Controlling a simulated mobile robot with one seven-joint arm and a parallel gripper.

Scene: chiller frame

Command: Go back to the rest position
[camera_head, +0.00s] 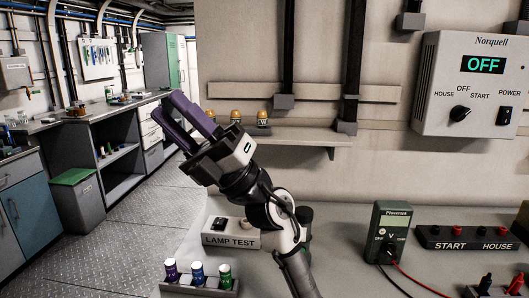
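My gripper (184,116) is raised left of the middle, above the floor and the left end of the bench. It points up and to the left. Its two purple fingers show side by side with a narrow dark gap between them, and I see nothing held there. My arm reaches up from the bottom of the view, in front of the bench. The gripper is apart from the lamp test box and the wall shelf, as far as this view shows.
The bench holds a lamp test box (231,233), a rack with several coloured vials (197,273), a green meter (390,232) and a START/HOUSE terminal strip (468,238). A wall shelf (290,137) carries amber lamps. The Norquell panel (470,85) reads OFF. Open floor (150,205) lies left.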

